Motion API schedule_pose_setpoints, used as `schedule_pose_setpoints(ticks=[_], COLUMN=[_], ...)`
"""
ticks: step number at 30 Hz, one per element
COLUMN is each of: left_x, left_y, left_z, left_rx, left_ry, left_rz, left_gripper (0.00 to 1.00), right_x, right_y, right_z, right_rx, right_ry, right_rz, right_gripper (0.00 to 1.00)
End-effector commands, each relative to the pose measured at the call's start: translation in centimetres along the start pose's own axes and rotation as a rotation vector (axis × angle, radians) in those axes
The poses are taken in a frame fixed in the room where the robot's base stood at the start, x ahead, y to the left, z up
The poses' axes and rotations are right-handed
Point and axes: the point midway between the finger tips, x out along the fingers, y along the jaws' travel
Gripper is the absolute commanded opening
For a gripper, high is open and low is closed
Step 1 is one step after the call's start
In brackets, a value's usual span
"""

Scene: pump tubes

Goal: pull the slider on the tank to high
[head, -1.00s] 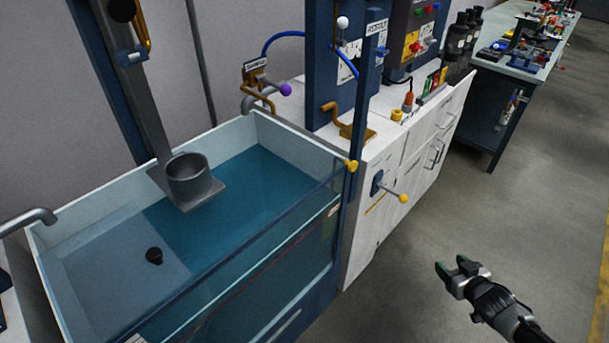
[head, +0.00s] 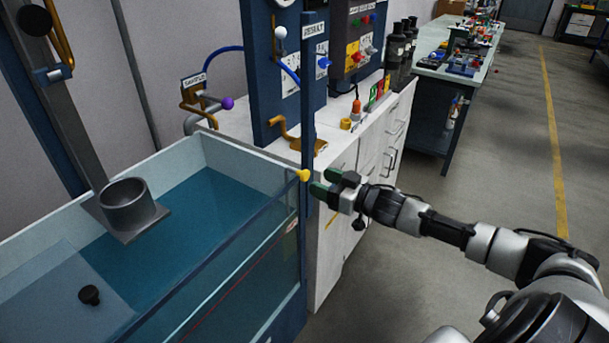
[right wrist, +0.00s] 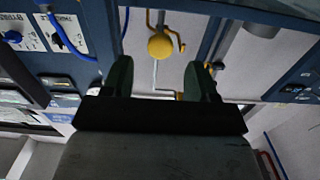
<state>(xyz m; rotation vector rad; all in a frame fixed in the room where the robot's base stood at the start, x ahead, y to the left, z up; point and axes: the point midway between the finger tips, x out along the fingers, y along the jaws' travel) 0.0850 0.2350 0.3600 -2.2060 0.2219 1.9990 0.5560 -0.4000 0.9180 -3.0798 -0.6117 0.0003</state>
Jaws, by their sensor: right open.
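The tank (head: 262,283) is a glass-walled tub of blue water at the left of the head view. A yellow slider knob (head: 303,175) sits on the blue upright at its near right corner. My right gripper (head: 325,182) is open just right of the knob, fingers pointing at it. In the right wrist view the yellow knob (right wrist: 160,46) shows ahead, in line with the gap between the open fingertips (right wrist: 160,66). Nothing is held, and contact with the knob cannot be told. My left gripper is not in view.
A white cabinet (head: 330,235) with a blue panel (head: 262,60) stands behind the upright. A purple-knobbed lever (head: 227,103) is beyond the tank's back edge. A grey cup holder (head: 128,205) hangs over the water. The floor (head: 460,190) to the right is clear.

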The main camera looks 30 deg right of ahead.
Motion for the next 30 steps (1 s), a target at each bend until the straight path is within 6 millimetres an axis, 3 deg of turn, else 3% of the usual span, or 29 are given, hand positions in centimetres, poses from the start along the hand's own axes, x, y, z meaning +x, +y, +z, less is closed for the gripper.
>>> schedule_pose_setpoints(ticks=[12, 26, 30], left_x=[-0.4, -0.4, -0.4], left_y=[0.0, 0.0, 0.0], left_z=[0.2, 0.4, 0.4], left_rx=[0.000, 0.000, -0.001], left_ry=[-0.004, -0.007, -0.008], left_rz=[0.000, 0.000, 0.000], left_gripper=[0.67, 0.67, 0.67], right_x=[4.9, 5.8, 5.8], right_y=[0.0, 0.0, 0.0], right_z=[-0.1, 0.0, 0.0], right_rx=[-0.001, -0.001, -0.002], right_ry=[0.001, -0.001, -0.001], right_rz=[0.001, 0.000, 0.000], right_gripper=[0.58, 0.58, 0.39])
